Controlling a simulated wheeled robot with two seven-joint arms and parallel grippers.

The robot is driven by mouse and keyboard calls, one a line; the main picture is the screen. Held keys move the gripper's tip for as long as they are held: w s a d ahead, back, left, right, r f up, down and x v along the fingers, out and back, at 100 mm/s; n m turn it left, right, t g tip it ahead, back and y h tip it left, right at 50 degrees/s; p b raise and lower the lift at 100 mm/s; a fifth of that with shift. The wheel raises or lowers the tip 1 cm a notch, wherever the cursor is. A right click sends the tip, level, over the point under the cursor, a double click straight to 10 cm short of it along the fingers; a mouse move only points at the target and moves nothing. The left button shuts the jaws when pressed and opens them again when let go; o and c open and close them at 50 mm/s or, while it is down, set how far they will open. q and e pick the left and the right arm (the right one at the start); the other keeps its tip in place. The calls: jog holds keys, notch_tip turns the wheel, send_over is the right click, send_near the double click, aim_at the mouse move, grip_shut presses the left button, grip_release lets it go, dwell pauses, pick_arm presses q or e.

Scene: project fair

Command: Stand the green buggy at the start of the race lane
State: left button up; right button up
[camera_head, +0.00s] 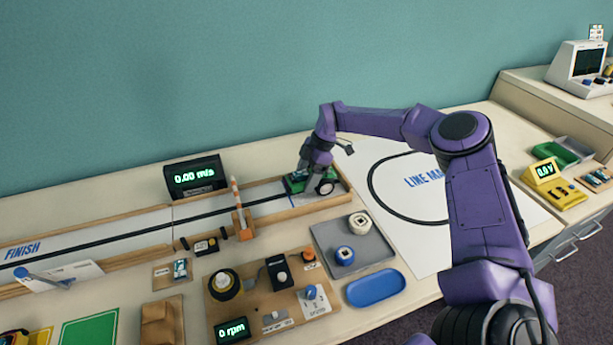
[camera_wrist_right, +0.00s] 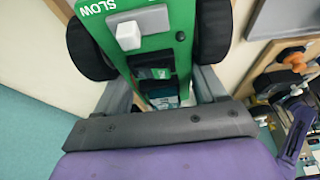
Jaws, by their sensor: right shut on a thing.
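The green buggy (camera_head: 296,184) with black wheels is at the right end of the race lane (camera_head: 265,205), between the wooden rails. My right gripper (camera_head: 308,168) reaches down from above and is shut on it. In the right wrist view the green buggy (camera_wrist_right: 150,48) fills the space between my right gripper's fingers (camera_wrist_right: 165,90), with a white switch, the word SLOW and dark wheels showing. A blue line crosses the lane just by the buggy. I cannot tell whether its wheels rest on the lane. My left gripper is not in view.
An orange-and-white gate post (camera_head: 239,210) stands across the lane left of the buggy. A speed display (camera_head: 193,177) reads 0.00 m/s behind the lane. A grey tray (camera_head: 372,257) with two round parts, a blue tray (camera_head: 375,288) and a wooden control board (camera_head: 245,305) stand in front.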

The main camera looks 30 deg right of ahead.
jog(key=shift+f+b, duration=0.35)
jog(key=shift+b, duration=0.35)
dwell(0.9)
jog(key=o, duration=1)
jog(key=shift+c, duration=0.2)
jog(key=shift+r, duration=0.1)
